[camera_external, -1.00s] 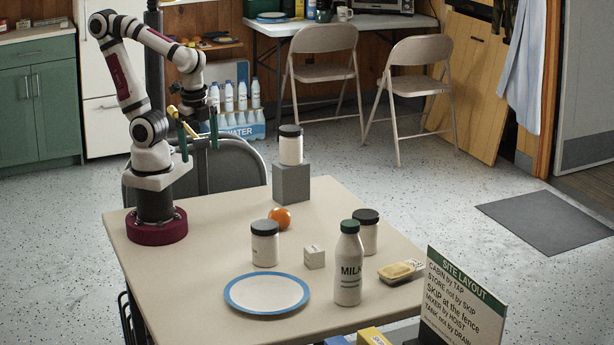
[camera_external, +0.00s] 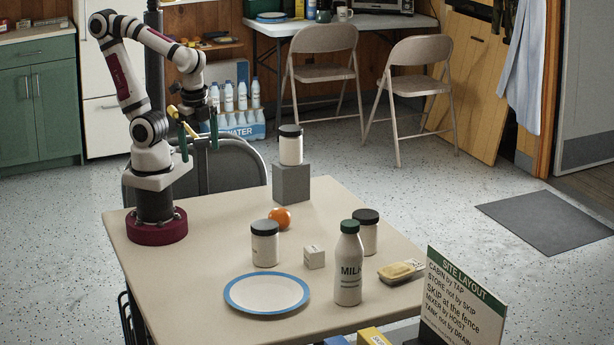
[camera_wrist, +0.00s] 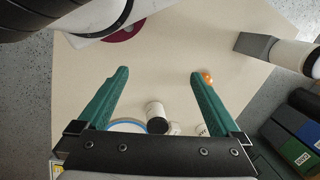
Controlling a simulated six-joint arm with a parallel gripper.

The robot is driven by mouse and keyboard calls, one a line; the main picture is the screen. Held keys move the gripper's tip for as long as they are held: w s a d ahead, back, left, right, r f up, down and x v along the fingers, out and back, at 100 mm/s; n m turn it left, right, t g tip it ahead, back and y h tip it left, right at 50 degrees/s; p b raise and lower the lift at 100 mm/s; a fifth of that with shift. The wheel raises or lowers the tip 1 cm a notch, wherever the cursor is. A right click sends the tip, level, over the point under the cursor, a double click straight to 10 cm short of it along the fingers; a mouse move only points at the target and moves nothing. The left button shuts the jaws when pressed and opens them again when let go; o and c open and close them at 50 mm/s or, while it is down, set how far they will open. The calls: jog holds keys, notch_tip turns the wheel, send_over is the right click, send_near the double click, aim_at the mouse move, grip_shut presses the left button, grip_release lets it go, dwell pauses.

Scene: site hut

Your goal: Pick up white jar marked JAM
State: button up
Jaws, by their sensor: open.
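Three white jars with dark lids are in the external view, and no JAM marking is readable on any. One jar (camera_external: 291,150) stands on a grey block (camera_external: 292,184). A second jar (camera_external: 265,248) stands on the table behind the plate. A third jar (camera_external: 369,238) stands partly hidden behind the milk bottle. My gripper (camera_external: 198,139) is open and empty, high above the table's back left part, away from all the jars. In the wrist view its green fingers (camera_wrist: 158,74) are spread, with a dark-lidded white jar (camera_wrist: 155,109) below between them.
On the table (camera_external: 190,285) are an orange (camera_external: 280,218), a small white box (camera_external: 314,257), a milk bottle (camera_external: 348,275), a blue-rimmed plate (camera_external: 266,294) and a yellowish packet (camera_external: 398,271). A sign (camera_external: 460,300) stands at the front right. The table's left side is clear.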

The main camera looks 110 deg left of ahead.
jog(key=shift+w, duration=0.1)
jog(key=n+t+h, duration=0.3)
jog(key=t+h, duration=0.2)
jog(key=t, duration=0.8)
send_near(375, 224)
jog(key=x, duration=0.6)
jog(key=a+x, duration=0.1)
jog(key=x, duration=0.3)
jog(key=shift+f, duration=0.3)
jog(key=shift+t, duration=0.3)
jog(key=c, duration=1.6)
